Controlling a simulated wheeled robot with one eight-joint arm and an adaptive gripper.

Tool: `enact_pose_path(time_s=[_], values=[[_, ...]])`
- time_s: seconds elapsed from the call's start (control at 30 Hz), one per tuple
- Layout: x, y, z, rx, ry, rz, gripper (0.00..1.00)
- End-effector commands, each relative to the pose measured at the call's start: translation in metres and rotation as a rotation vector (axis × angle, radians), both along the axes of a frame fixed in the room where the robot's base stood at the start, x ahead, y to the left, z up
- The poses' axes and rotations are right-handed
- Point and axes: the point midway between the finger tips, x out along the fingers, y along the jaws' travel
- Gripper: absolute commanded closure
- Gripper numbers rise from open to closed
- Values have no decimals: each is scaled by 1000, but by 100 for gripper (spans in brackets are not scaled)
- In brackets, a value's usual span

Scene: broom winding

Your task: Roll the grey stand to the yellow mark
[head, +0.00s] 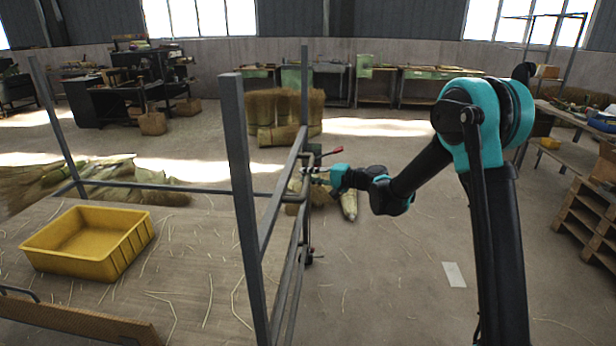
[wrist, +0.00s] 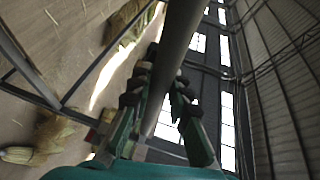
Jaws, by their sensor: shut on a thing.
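The grey stand (head: 240,170) is a tall metal frame with upright posts and side rails, at the left and centre of the head view. My gripper (head: 308,174) is at its right side, by the upright tube there. In the wrist view a thick grey tube (wrist: 182,40) of the stand runs between the two fingers of my gripper (wrist: 165,100), which are shut on it. One caster shows low on the stand's right side in the head view. I cannot make out a yellow mark on the floor in either view.
A yellow bin (head: 88,243) sits on the stand's low board. Straw bundles (head: 285,115) lie behind the stand. A pale sheet (head: 454,274) lies on the floor to the right. Pallets (head: 590,220) and a workbench line the right edge. Open floor lies between.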

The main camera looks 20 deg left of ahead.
Motion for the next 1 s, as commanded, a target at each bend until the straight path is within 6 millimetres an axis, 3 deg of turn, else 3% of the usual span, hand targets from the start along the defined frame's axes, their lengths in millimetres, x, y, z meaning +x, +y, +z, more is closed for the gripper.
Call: enact_pose_path(time_s=[0.2,0.4,0.43,0.6,1.0], values=[[-4,13,0,0,0,2,100],[-3,13,0,0,0,2,100],[-3,12,0,0,0,2,83],[-3,12,0,0,0,1,62],[-3,6,1,0,0,-1,61]])
